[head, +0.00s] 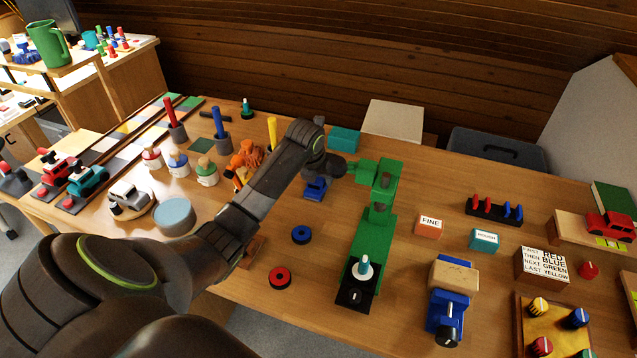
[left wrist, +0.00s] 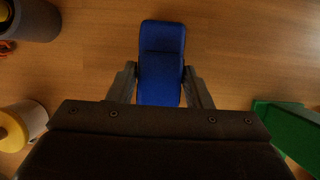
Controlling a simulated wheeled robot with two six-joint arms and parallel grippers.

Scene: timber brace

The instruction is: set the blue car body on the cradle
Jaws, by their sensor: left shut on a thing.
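The blue car body (head: 315,189) shows in the head view below my left wrist, near the middle of the table. In the left wrist view the blue car body (left wrist: 162,45) stands between the two fingers of my left gripper (left wrist: 161,82), which is shut on it. I cannot tell whether it touches the table. I cannot pick out the cradle for certain; a brown wooden piece (head: 250,252) is partly hidden behind my left arm. My right gripper is not in view.
A green press (head: 376,235) stands close to the right of the car body. A blue ring (head: 301,235) and a red ring (head: 280,278) lie in front. Paint pots, a grey car (head: 130,199) and a yellow-handled tool (head: 272,132) are to the left.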

